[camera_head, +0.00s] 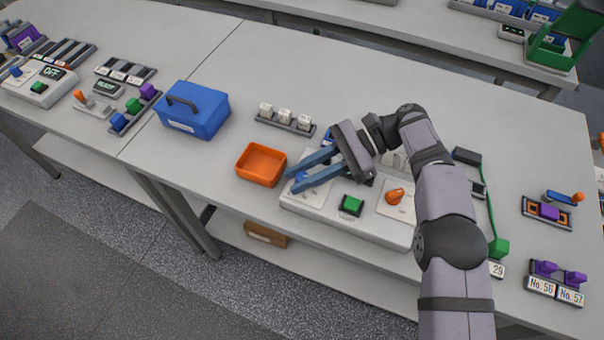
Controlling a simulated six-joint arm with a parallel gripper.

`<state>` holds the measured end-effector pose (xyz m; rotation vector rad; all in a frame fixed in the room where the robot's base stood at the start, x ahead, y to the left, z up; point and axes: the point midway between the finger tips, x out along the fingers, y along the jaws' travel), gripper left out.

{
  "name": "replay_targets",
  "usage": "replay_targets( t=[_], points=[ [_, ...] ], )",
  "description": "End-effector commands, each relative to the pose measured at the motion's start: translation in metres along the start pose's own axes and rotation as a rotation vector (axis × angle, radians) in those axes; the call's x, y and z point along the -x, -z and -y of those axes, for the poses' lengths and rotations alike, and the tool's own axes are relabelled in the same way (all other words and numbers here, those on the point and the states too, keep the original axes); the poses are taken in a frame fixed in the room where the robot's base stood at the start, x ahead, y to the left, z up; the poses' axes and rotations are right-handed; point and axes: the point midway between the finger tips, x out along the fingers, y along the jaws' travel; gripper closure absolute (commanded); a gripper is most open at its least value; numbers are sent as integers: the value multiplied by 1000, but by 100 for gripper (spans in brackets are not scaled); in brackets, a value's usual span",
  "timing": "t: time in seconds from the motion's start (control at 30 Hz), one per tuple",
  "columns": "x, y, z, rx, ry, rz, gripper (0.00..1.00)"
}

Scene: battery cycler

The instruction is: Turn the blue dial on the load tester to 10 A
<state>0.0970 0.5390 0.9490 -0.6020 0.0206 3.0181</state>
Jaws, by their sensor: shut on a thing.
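The load tester (375,228) is a white box on the middle bench. The blue dial (303,176) is at its left end, and only a small part of it shows between my fingers. My gripper (293,181) reaches in from the right with its two blue fingers on either side of the dial, shut on it. The dial's pointer and scale markings are hidden or too small to read. A green button (351,204) and an orange dial (395,196) sit further right on the tester. My gripper hides part of the tester's back.
An orange tray (282,164) stands close to the left of the tester. A blue case (195,112) and a rack of white blocks (286,119) are further back. A green cable connector (498,248) lies to the right. The bench behind my arm is largely clear.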

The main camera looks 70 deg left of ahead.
Motion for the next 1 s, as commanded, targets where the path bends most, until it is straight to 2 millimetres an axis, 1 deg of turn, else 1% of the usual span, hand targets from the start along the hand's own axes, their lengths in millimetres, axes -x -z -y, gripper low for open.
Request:
replay_targets(
  t=[0.17, 0.2, 0.23, 0.27, 0.53, 0.67, 0.77, 0.87, 1.0],
  points=[
    [0, -1, 0, 0, -1, 3, 100],
    [0, -1, 0, 0, -1, 3, 70],
    [0, -1, 0, 0, -1, 3, 63],
    [0, -1, 0, 0, 0, 2, 58],
    [0, -1, 0, 0, 0, 1, 58],
    [2, -4, 0, 1, 1, 1, 58],
    [5, -11, 0, 3, 1, 0, 58],
    [10, -23, 0, 4, 1, 0, 58],
    [18, -44, 0, 5, 1, -1, 58]
  ],
)
